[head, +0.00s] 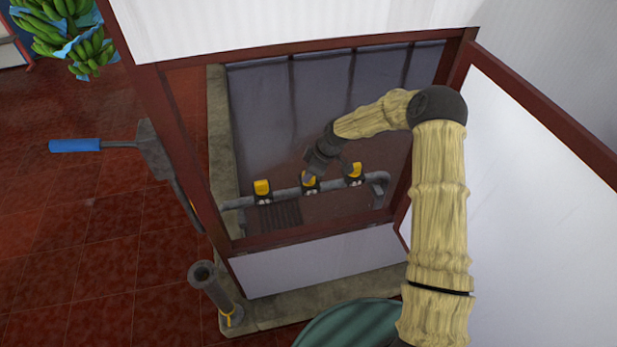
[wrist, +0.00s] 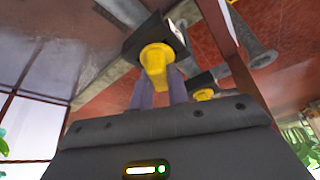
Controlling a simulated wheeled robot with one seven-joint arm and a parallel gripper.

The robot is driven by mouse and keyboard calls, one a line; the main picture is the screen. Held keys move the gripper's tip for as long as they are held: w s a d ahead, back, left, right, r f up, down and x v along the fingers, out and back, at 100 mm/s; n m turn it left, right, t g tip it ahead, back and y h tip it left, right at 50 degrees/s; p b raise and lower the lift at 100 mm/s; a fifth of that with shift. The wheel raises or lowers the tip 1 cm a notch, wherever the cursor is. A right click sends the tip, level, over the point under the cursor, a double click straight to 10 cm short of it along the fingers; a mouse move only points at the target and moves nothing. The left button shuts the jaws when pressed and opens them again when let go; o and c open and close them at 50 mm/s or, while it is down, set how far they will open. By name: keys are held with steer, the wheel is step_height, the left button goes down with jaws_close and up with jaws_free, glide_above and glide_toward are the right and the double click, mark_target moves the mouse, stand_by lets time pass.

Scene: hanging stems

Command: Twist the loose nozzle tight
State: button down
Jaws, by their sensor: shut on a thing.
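A grey pipe (head: 288,193) runs across the inside of a framed booth and carries three yellow nozzles on dark blocks. They are the left nozzle (head: 262,187), the middle nozzle (head: 309,181) and the right nozzle (head: 354,171). My gripper (head: 311,174) reaches down to the middle nozzle and partly covers it. In the wrist view my gripper (wrist: 158,88) has its two pale purple fingers shut on this yellow nozzle (wrist: 156,58), one at each side. The nozzle sits against its dark block (wrist: 150,36). I cannot tell how tightly it is seated.
A second yellow nozzle (wrist: 203,95) is close behind in the wrist view. Red-brown booth posts (head: 178,150) and a white panel (head: 540,190) flank my arm. A stone curb (head: 222,140) edges the booth. A grey upright tube (head: 213,290) and a blue-handled tool (head: 75,146) are at left.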

steer(key=n+g, duration=0.1)
steer(key=n, duration=0.2)
steer(key=shift+n+g, duration=0.4)
steer(key=shift+n, duration=0.4)
steer(key=shift+n+g, duration=0.4)
steer(key=shift+n, duration=0.6)
steer(key=c, duration=0.8)
jaws_free()
steer(key=shift+c, duration=0.2)
steer(key=shift+r, duration=0.1)
